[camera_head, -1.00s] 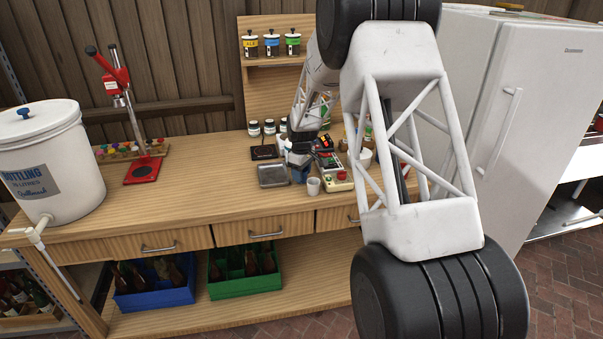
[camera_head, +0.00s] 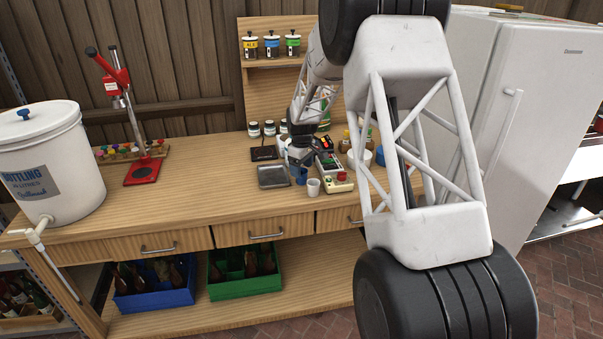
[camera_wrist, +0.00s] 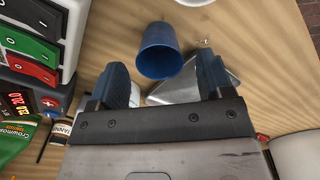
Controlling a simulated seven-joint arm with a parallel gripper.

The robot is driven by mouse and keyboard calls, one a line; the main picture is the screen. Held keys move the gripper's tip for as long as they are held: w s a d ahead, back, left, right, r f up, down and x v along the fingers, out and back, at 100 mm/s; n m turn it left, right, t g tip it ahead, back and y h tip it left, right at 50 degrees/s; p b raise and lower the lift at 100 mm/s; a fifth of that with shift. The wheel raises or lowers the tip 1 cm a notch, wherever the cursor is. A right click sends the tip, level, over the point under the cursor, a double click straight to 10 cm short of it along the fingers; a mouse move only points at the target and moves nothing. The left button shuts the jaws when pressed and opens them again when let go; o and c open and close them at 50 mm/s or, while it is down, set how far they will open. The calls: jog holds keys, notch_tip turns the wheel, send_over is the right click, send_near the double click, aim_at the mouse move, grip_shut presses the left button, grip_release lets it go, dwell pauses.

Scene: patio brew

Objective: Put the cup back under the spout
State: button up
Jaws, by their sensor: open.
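A blue cup (camera_head: 300,178) stands on the workbench, between a metal tray and a white cup (camera_head: 313,187). In the wrist view, the blue cup (camera_wrist: 160,48) lies just beyond my fingertips, apart from them. My gripper (camera_wrist: 164,82) is open and empty, with a finger to each side of the cup's line. In the head view my gripper (camera_head: 298,160) is small and hangs just above and behind the blue cup. A machine with coloured switches and a red display (camera_wrist: 30,60) is at the left of the wrist view. I cannot make out a spout on it.
The metal tray (camera_head: 273,183) lies left of the cups. A device with a red knob (camera_head: 341,182) is close on the right. Jars (camera_head: 268,128) and a dark scale-like pad (camera_head: 264,153) stand behind. The bench's left middle is clear.

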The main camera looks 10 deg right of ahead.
notch_tip(320, 180, up, 9)
dwell(0.4)
dwell(0.6)
jog(key=s+r+m, duration=0.2)
jog(key=s+r, duration=0.3)
jog(key=s, duration=0.5)
jog(key=s+a+r+m+t, duration=0.1)
jog(key=s+r, duration=0.4)
jog(key=s, duration=0.4)
jog(key=s+r+m, duration=0.2)
jog(key=s+r, duration=0.3)
jog(key=s, duration=0.5)
jog(key=s+f+m, duration=0.1)
jog(key=s+m, duration=0.1)
jog(key=s, duration=1.2)
jog(key=s+a+f+m+t, duration=0.1)
jog(key=s+f+m, duration=0.1)
jog(key=s, duration=1.3)
jog(key=shift+s+f+t, duration=0.25)
jog(key=shift+t, duration=0.05)
